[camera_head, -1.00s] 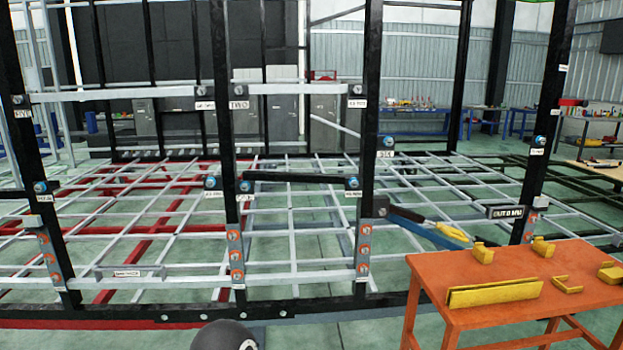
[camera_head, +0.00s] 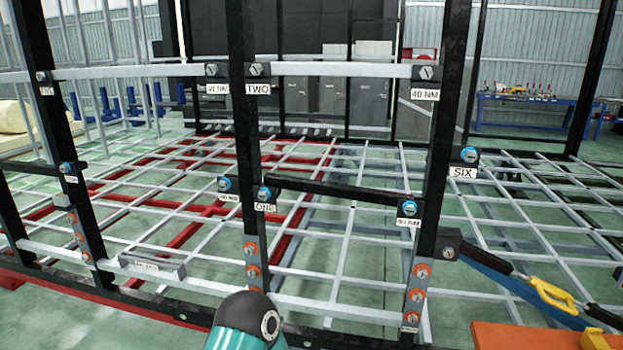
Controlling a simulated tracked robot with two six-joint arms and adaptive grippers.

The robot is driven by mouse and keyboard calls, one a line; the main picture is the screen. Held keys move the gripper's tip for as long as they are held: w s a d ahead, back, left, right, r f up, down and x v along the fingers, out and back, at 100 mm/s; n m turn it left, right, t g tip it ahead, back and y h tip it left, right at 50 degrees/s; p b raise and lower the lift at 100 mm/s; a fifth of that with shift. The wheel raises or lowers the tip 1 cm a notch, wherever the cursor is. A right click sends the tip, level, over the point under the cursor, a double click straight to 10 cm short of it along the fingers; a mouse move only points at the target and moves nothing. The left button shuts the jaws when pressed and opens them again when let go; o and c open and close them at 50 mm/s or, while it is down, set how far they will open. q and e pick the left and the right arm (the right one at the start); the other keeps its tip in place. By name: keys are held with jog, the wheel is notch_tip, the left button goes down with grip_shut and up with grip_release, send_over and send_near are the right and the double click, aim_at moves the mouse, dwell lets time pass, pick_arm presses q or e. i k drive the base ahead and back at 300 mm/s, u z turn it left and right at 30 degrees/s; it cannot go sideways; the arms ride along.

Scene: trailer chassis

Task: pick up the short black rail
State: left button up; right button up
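A short black rail (camera_head: 335,192) runs across between two black upright posts, tilting slightly down to the right in the picture. Its left end meets the post by the blue-headed bolt and label ONE (camera_head: 265,207). Its right end meets the other post by a blue-headed bolt (camera_head: 408,208) above a torque label. Neither gripper shows in the head view. A rounded dark and teal part at the bottom is a link of my arm, below the rail in the picture and apart from it.
The left post (camera_head: 245,130) and right post (camera_head: 445,130) stand in front of a grey and red floor grid. A blue bar with a yellow-handled tool (camera_head: 552,297) sticks out at right. An orange table (camera_head: 545,337) shows at the lower right edge.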

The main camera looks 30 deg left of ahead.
aim_at(315, 187)
jog(key=u, duration=0.4)
jog(key=i, duration=1.1)
jog(key=u, duration=1.1)
jog(key=i, duration=0.35)
jog(key=u, duration=0.15)
jog(key=k, duration=0.85)
jog(key=u, duration=0.15)
jog(key=i, duration=0.65)
